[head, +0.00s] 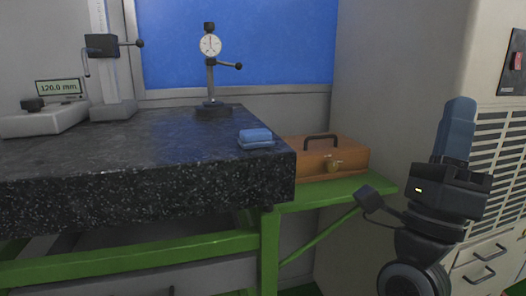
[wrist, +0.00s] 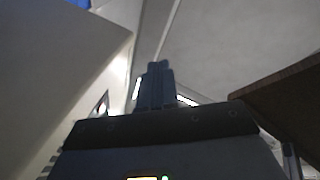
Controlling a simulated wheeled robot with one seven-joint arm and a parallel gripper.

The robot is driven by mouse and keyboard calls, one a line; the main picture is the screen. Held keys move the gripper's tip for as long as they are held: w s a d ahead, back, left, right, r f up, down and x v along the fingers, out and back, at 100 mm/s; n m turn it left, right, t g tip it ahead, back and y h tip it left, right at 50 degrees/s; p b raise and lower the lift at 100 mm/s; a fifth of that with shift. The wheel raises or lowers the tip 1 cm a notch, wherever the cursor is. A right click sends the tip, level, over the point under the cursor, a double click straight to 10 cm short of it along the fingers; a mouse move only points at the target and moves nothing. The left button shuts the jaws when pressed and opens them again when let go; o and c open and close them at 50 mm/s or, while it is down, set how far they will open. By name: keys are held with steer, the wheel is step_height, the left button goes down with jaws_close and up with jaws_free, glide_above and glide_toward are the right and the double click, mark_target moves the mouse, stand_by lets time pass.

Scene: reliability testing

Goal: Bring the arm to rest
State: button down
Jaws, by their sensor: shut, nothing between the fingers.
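My arm is folded up at the right of the head view, with my gripper (head: 460,103) pointing upward. Its blue-grey fingers are together, with nothing between them. In the wrist view my gripper (wrist: 158,66) also shows shut and empty, pointing up toward the ceiling. It is apart from the granite table and in front of the vented cabinet; the head view does not show a touch.
A speckled granite table (head: 130,160) on a green frame fills the left. On it are a blue folded cloth (head: 255,138), a dial gauge stand (head: 211,75) and a height gauge (head: 110,75). An orange toolbox (head: 325,158) sits on a green shelf (head: 345,191). A vented cabinet (head: 495,140) stands at right.

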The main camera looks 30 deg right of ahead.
steer(key=a+f+n+t+y, duration=0.2)
steer(key=f+n+t+y, duration=0.15)
steer(key=n+y, duration=0.4)
steer(key=s+a+f+n+t+y+p, duration=0.1)
steer(key=f+n+t+y, duration=0.2)
steer(key=n+t+y, duration=0.35)
steer(key=a+f+n+t+y, duration=0.2)
steer(key=f+n+t+y, duration=0.1)
steer(key=n+y, duration=0.5)
steer(key=s+a+f+n+g+y, duration=0.2)
steer(key=s+a+f+n+g, duration=0.1)
steer(key=s+f, duration=0.3)
steer(key=s+a+f+n+g+y+p, duration=0.1)
steer(key=s+a+f+n+g+y, duration=0.1)
steer(key=s+a+f+n+g, duration=0.2)
steer(key=s+a+f+n+g+y+p, duration=0.1)
steer(key=s+a+f+n+g+y, duration=0.1)
steer(key=s+f+n+g, duration=0.3)
steer(key=s+a+f+n, duration=0.1)
steer(key=s+f, duration=0.3)
steer(key=s, duration=0.1)
steer(key=shift+a, duration=0.2)
steer(key=c, duration=1.8)
jaws_free()
steer(key=shift+f, duration=0.1)
steer(key=shift+c, duration=0.2)
